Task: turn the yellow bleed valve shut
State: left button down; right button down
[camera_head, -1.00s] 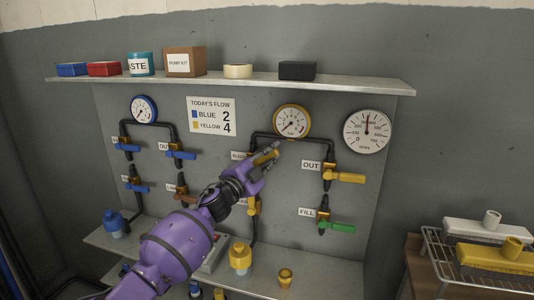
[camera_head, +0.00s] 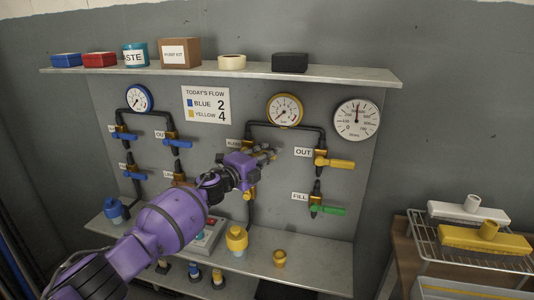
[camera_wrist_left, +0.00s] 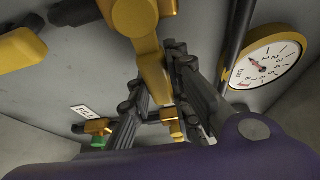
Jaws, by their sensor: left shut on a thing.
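My left gripper (camera_head: 264,154) is at the upper left of the yellow pipe group, below the yellow-rimmed gauge (camera_head: 284,110). It hides most of the yellow bleed valve there, and its label is partly covered. In the left wrist view, my left gripper (camera_wrist_left: 158,85) is shut on the yellow handle of the bleed valve (camera_wrist_left: 152,62), with one dark finger on each side. The handle runs up to the yellow valve body (camera_wrist_left: 133,14), cut off by the top edge. My right gripper is in neither view.
Right of my gripper are the yellow OUT handle (camera_head: 340,163) and the green FILL handle (camera_head: 328,209). Blue valves (camera_head: 176,143) are on the left. A shelf (camera_head: 230,72) with boxes is above. A lower ledge (camera_head: 310,262) holds yellow fittings. A wire rack with brushes (camera_head: 485,240) stands right.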

pick_arm(q)
jog(key=shift+f, duration=0.1)
dwell(0.3)
jog(key=c, duration=1.6)
grip_release()
jog(key=shift+s+a, duration=0.2)
jog(key=shift+a, duration=0.05)
jog(key=v, duration=1.1)
jog(key=shift+s+a, duration=0.1)
jog(key=shift+s, duration=0.1)
